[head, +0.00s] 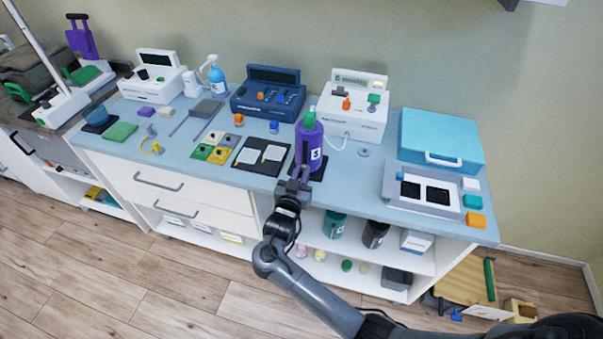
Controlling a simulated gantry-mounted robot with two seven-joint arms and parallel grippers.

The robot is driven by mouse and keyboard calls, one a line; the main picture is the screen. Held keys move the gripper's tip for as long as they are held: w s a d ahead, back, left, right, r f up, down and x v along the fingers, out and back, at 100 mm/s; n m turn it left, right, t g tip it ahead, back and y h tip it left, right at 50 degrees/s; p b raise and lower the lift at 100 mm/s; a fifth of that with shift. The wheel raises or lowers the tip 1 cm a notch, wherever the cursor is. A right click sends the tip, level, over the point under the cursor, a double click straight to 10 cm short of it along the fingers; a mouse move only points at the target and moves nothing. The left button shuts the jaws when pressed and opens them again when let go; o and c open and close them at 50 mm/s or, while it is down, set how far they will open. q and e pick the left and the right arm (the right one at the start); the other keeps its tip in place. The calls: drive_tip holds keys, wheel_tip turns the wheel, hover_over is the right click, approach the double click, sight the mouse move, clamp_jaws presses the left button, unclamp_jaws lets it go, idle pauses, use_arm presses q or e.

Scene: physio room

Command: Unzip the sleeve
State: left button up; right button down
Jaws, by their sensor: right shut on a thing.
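A purple sleeve (311,133) with a white label stands upright around a bottle with a green top (309,118). It stands on a dark mat (320,165) near the front edge of the counter. My right gripper (300,172) is at the lower front of the sleeve and is shut on it. The exact part between the fingers, such as a zip pull, is too small and hidden to tell. The gripper covers the sleeve's lower front. My left gripper is out of view.
Behind the sleeve stand a white device (352,118) and a dark blue device (262,100). A black board with white cards (258,172) lies to the left. A grey tray (392,203) and a blue case (440,132) are to the right. Open shelves are below the counter (345,187).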

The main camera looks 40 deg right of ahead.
sight(305, 142)
drive_tip(key=shift+r, duration=0.1)
wheel_tip(305, 142, up, 9)
drive_tip(key=p, duration=0.8)
drive_tip(key=c, duration=1.1)
unclamp_jaws()
